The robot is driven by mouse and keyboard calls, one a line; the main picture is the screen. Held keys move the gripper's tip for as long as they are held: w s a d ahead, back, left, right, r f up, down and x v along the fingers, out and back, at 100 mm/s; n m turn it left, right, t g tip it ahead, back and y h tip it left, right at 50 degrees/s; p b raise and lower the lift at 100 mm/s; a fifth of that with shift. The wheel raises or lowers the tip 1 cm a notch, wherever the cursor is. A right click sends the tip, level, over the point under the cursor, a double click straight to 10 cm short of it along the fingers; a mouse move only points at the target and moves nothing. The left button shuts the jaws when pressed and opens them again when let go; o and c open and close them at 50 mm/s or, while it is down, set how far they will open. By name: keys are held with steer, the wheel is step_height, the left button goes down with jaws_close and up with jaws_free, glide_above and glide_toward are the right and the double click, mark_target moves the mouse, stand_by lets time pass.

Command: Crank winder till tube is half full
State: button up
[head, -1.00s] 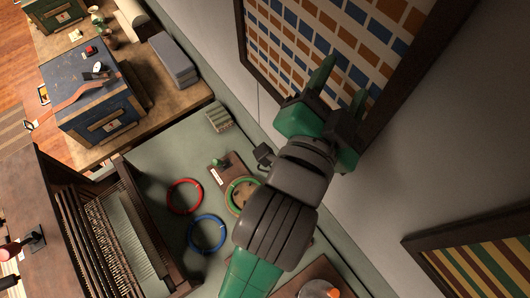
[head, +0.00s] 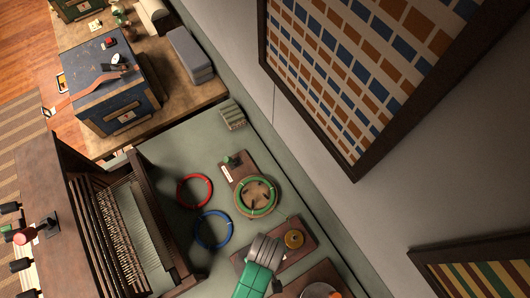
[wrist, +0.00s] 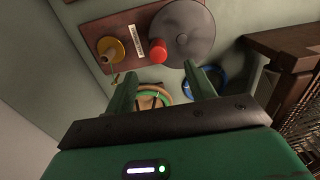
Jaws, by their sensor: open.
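The winder is a reddish-brown board (wrist: 97,27) with a grey disc (wrist: 190,32), a red crank knob (wrist: 158,51) on the disc, and a yellow tube (wrist: 112,48) beside it. A thin thread hangs from the tube; how full the tube is cannot be told. My gripper (wrist: 160,78) is open and empty in the wrist view. Its fingers lie below the red knob in that picture, apparently apart from it. The head view hides the fingers.
A wooden loom-like frame (head: 120,215) stands left. A blue chest (head: 118,90) is farther back. The wall with a framed hanging (head: 345,80) bounds the right.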

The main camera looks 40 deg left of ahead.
steer(key=shift+w+f, duration=0.15)
steer(key=shift+f, duration=0.35)
step_height(320, 180, down, 10)
steer(key=b, duration=0.6)
steer(key=shift+r+p, duration=0.3)
steer(key=shift+p, duration=0.1)
steer(key=shift+a+f, duration=0.1)
steer(key=shift+f, duration=0.05)
steer(key=shift+c, duration=0.2)
steer(key=c, duration=0.8)
